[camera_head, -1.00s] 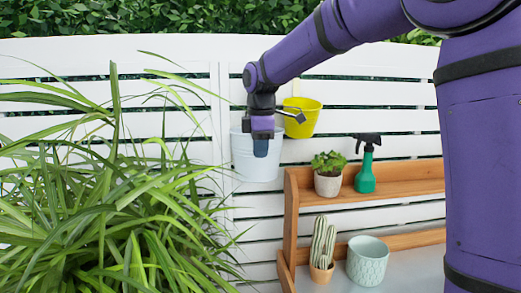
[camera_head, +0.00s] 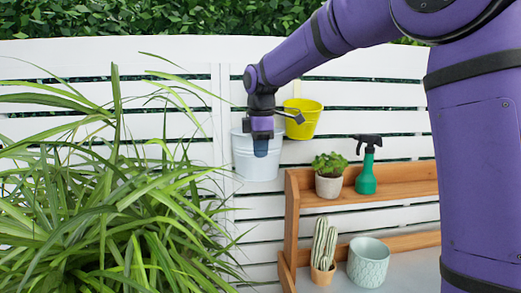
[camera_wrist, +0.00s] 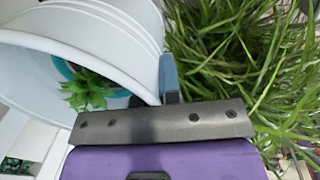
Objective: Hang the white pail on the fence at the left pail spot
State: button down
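The white pail (camera_head: 244,158) is upright in front of the white fence, just left of the yellow pail, in the head view. My gripper (camera_head: 261,146) is at its near right rim, pointing down. In the wrist view the pail (camera_wrist: 50,60) fills the upper left, with a small green plant in a teal pot (camera_wrist: 62,68) showing inside it. A blue finger (camera_wrist: 168,75) lies against the outside of the pail wall; the other finger is mostly hidden. The gripper appears shut on the rim. Whether the pail touches the fence cannot be told.
A yellow pail (camera_head: 304,118) hangs on the fence (camera_head: 370,93). A wooden shelf (camera_head: 395,189) at right holds a potted plant (camera_head: 329,186), a green spray bottle (camera_head: 366,178), a cactus (camera_head: 323,246) and a patterned pot (camera_head: 368,264). A large leafy plant (camera_head: 105,215) fills the left foreground.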

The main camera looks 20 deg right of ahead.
jog(key=shift+w+d, duration=0.25)
jog(key=shift+w, duration=0.95)
dwell(1.5)
jog(key=shift+f, duration=0.65)
dwell(1.9)
jog(key=c, duration=1.2)
grip_release()
jog(key=shift+c, duration=0.2)
jog(key=o, duration=0.5)
jog(key=shift+s+r, duration=0.15)
jog(key=shift+r, duration=1.35)
